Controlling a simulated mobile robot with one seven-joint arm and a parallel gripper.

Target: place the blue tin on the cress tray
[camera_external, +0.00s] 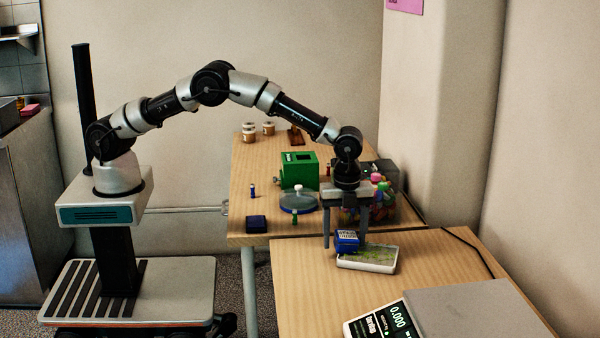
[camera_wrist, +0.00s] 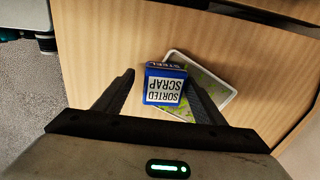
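The blue tin (camera_external: 347,239), with a white label, is at the back left part of the cress tray (camera_external: 378,266), a shallow white tray with green inside. In the wrist view the tin (camera_wrist: 165,84) reads "SORTED SCRAP" and overlaps the left part of the tray (camera_wrist: 228,101). It looks to rest on the tray, but its underside is hidden. My gripper (camera_external: 345,238) points down over the tin, with its fingers on either side. In the wrist view my gripper (camera_wrist: 160,77) is open; a gap shows left of the tin, and the right finger is close beside it.
A scale (camera_external: 385,322) and a grey slab (camera_external: 475,312) are at the front of this table. The table behind holds a green box (camera_external: 298,170), a dark blue box (camera_external: 256,224), a round dish (camera_external: 298,204) and a clear bin (camera_external: 395,207). Wood left of the tray is clear.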

